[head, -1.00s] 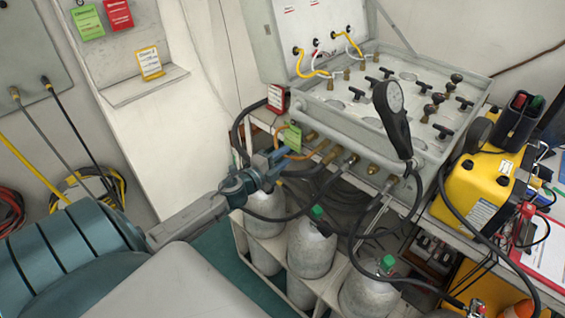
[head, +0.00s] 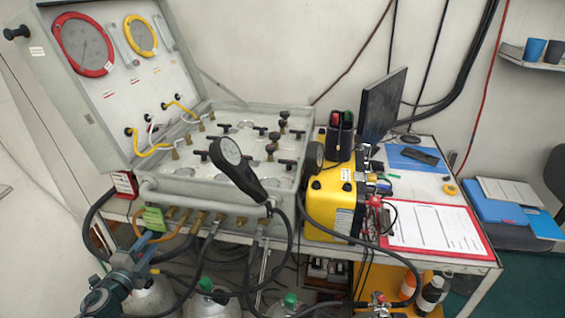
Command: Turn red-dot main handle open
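The air panel is a grey case (head: 180,190) on a bench, with its lid (head: 95,95) raised. Several black T-shaped handles (head: 285,164) and black knobs stand on its top face. I cannot make out a red dot on any handle at this size. The lid bears a red-ringed gauge (head: 84,45) and a yellow-ringed gauge (head: 140,36). My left gripper (head: 142,248) is low at the case's front left, by the hose fittings and just below a green tag (head: 153,218). Its fingertips are too small to tell their opening or any hold. My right gripper is out of view.
A black hand-held gauge (head: 238,168) rises in front of the panel, hiding part of it. A yellow unit (head: 332,205) stands right of the case, then a red clipboard (head: 435,230). Hoses and grey cylinders (head: 210,303) crowd the space below the front edge.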

